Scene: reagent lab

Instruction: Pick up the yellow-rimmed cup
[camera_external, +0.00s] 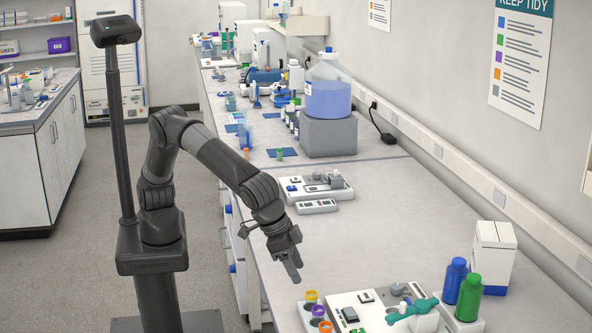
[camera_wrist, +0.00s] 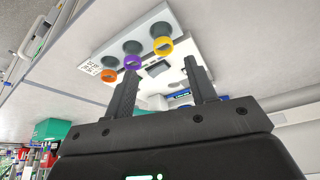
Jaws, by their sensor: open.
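The yellow-rimmed cup (camera_external: 311,296) stands in a white holder at the front edge of the bench, in a row with a purple-rimmed cup (camera_external: 318,311) and an orange-rimmed cup (camera_external: 325,327). In the wrist view the yellow-rimmed cup (camera_wrist: 162,44) is beyond my fingertips, between their two lines. The purple-rimmed cup (camera_wrist: 133,62) and orange-rimmed cup (camera_wrist: 109,75) are to its left. My gripper (camera_external: 291,266) is above the bench near its front edge, short of the cups, open and empty. Its two fingers also show in the wrist view (camera_wrist: 161,75), spread apart.
A white device (camera_external: 375,304) with a teal-green item (camera_external: 412,309) on it stands right of the cups. A blue bottle (camera_external: 454,281), a green bottle (camera_external: 469,297) and a white box (camera_external: 487,258) stand further right.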

